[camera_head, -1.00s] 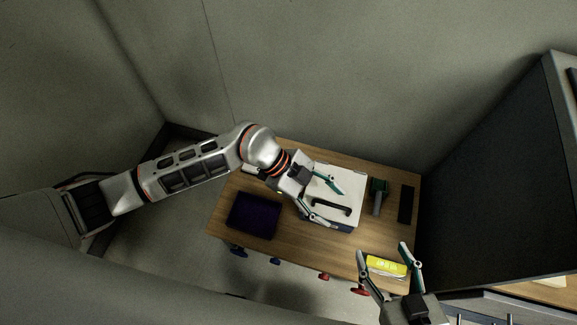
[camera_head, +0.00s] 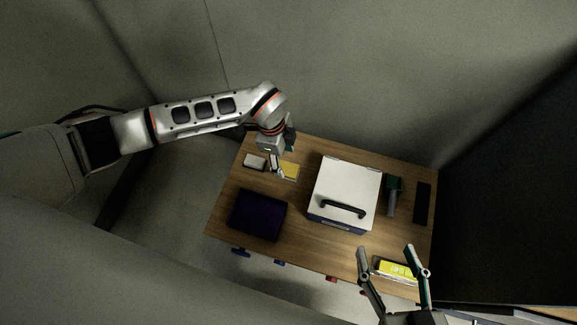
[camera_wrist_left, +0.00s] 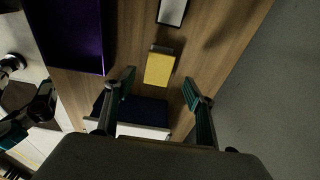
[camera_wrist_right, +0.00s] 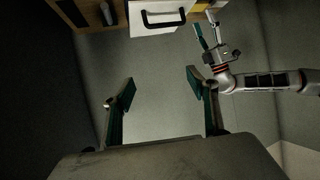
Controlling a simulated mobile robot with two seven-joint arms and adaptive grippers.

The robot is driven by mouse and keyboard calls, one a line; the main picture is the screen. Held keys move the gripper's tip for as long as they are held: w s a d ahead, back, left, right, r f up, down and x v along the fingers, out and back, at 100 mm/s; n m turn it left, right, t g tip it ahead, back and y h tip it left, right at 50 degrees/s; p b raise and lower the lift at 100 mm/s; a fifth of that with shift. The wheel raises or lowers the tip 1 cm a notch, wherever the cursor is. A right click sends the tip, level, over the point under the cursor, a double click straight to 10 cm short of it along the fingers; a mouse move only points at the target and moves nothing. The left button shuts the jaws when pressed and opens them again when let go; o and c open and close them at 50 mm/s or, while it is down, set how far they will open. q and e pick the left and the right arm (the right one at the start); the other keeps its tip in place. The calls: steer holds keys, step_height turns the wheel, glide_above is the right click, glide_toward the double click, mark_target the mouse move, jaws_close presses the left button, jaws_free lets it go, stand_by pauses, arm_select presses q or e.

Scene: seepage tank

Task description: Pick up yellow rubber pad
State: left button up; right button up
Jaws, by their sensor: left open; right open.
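The yellow rubber pad (camera_head: 290,170) lies on the wooden table near its back left, partly hidden by my left gripper (camera_head: 279,170) in the head view. In the left wrist view the pad (camera_wrist_left: 160,67) lies ahead of and between the fingers of my left gripper (camera_wrist_left: 160,92), which are apart, with nothing between the tips. A grey edge or strip shows at the pad's far end. My right gripper (camera_head: 393,262) is open near the table's front right, around or above a yellow labelled item (camera_head: 397,270); in the right wrist view its fingers (camera_wrist_right: 160,85) are apart and empty.
A white case (camera_head: 345,185) with a black handle stands mid-table. A dark purple tray (camera_head: 258,215) is at the front left. A small white item (camera_head: 255,162) lies left of the pad. A green-headed tool (camera_head: 392,195) and a black flat item (camera_head: 422,203) are at the right.

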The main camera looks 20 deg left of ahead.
mark_target(287, 168)
arm_select(q)
steer(key=f, duration=0.1)
steer(key=f+b, duration=0.1)
steer(key=f, duration=0.2)
steer(key=shift+s+d+f+b, duration=0.2)
steer(key=shift+s+d+b, duration=0.1)
steer(key=shift+d+b, duration=0.1)
steer(key=shift+w+r, duration=0.2)
steer(key=shift+r, duration=0.1)
steer(key=c, duration=1)
arm_select(e)
steer(key=a, duration=0.1)
steer(key=m, duration=0.1)
steer(key=a+m, duration=0.1)
steer(key=shift+a+r+t, duration=0.25)
steer(key=shift+a+t, duration=0.05)
